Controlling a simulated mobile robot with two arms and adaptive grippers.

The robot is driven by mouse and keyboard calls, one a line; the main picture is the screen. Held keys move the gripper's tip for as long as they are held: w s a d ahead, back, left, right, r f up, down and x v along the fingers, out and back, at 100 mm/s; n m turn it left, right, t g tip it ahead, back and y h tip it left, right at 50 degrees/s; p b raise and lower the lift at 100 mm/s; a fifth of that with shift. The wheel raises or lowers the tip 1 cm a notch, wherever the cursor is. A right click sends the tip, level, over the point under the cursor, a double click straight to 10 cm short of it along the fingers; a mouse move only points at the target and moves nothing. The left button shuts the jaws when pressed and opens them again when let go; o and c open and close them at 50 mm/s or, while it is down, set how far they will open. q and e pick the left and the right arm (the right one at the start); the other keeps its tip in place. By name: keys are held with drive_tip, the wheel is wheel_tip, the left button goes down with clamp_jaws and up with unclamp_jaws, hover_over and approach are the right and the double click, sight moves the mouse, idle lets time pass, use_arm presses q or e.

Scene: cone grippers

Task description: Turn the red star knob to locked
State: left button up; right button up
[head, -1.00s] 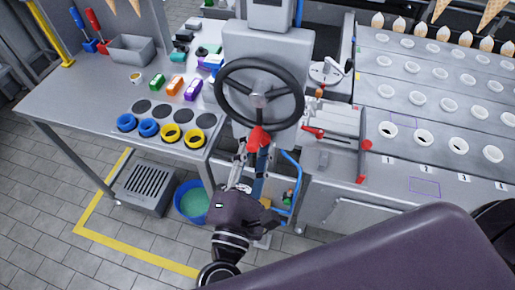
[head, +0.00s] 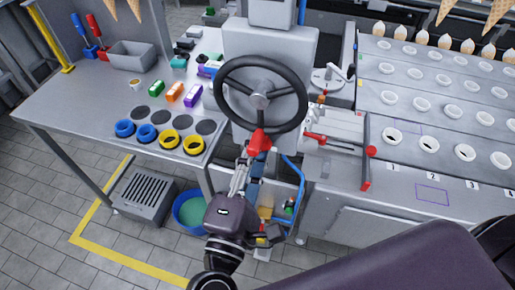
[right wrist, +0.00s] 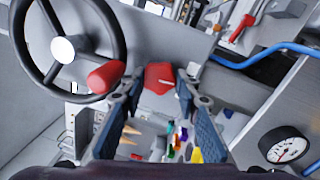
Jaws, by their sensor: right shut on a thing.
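The red star knob (right wrist: 159,76) sits on the grey machine front, between the two blue-padded fingers of my right gripper (right wrist: 158,88) in the right wrist view. The fingers are shut on its sides. In the head view my right gripper (head: 256,157) reaches up from below to the red knob, just under the black handwheel (head: 222,92). A red handle (right wrist: 105,76) on the handwheel is close beside the left finger in the wrist view. The knob's markings and its locked position cannot be made out. My left gripper is not in view.
A blue hose (head: 296,172) runs close to the right of my right gripper. A red-handled lever assembly (head: 335,139) stands further right. A steel table (head: 75,108) with coloured rings and small boxes is at left. A round gauge (right wrist: 287,147) is low right in the wrist view.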

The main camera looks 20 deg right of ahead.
drive_tip(key=o, duration=1.1)
drive_tip(key=shift+v, duration=4.1)
drive_tip(key=shift+o, duration=0.3)
drive_tip(key=shift+r, duration=0.25)
